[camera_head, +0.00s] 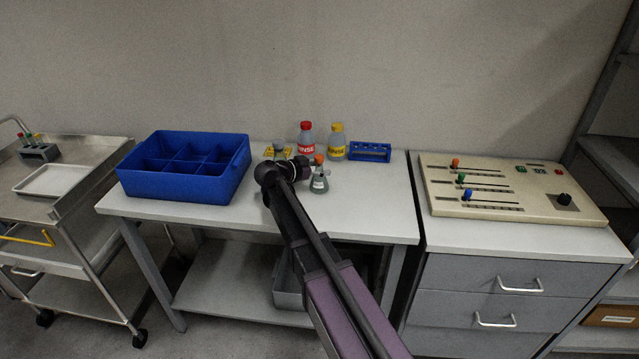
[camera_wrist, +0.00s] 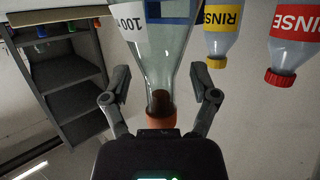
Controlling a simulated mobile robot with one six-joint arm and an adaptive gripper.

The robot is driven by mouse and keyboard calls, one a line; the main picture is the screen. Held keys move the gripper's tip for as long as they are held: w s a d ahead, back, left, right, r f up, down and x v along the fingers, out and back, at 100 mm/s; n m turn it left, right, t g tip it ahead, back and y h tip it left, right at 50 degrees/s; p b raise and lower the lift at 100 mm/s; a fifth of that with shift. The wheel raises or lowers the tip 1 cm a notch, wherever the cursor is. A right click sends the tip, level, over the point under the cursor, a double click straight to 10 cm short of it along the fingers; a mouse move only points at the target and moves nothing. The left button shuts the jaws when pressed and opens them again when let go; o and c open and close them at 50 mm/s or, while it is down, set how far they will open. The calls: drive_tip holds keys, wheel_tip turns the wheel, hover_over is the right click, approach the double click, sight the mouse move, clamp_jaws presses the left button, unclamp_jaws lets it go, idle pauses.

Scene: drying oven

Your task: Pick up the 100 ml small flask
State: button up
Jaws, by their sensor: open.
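The small flask (camera_head: 319,184) is clear conical glass with an orange cap and stands on the white table. In the wrist view, where the scene appears upside down, the flask (camera_wrist: 178,45) carries a white label with part of "100" readable. My gripper (camera_wrist: 162,97) is open, with one finger on each side of the flask's neck and a visible gap to each. In the head view my gripper (camera_head: 298,166) is just left of the flask, and its fingers are hard to make out.
A second, grey-topped vessel (camera_head: 279,148) stands behind my gripper. A red-capped rinse bottle (camera_head: 306,141) and a yellow-capped rinse bottle (camera_head: 337,143) stand behind the flask, near a blue rack (camera_head: 370,152). A blue divided bin (camera_head: 152,188) is at left. The table's right front is clear.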

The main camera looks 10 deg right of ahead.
sight(319, 156)
idle(0.5)
clamp_jaws()
drive_tip(key=shift+r, duration=0.15)
drive_tip(key=shift+r+p, duration=1.75)
drive_tip(key=shift+p, duration=0.15)
drive_tip(key=s+a, duration=0.3)
drive_tip(key=s, duration=0.4)
drive_tip(key=s+a+r+p, duration=0.1)
drive_tip(key=s+a, duration=0.3)
drive_tip(key=s, duration=0.3)
drive_tip(key=shift+s+r, duration=0.15)
drive_tip(key=shift+s, duration=0.05)
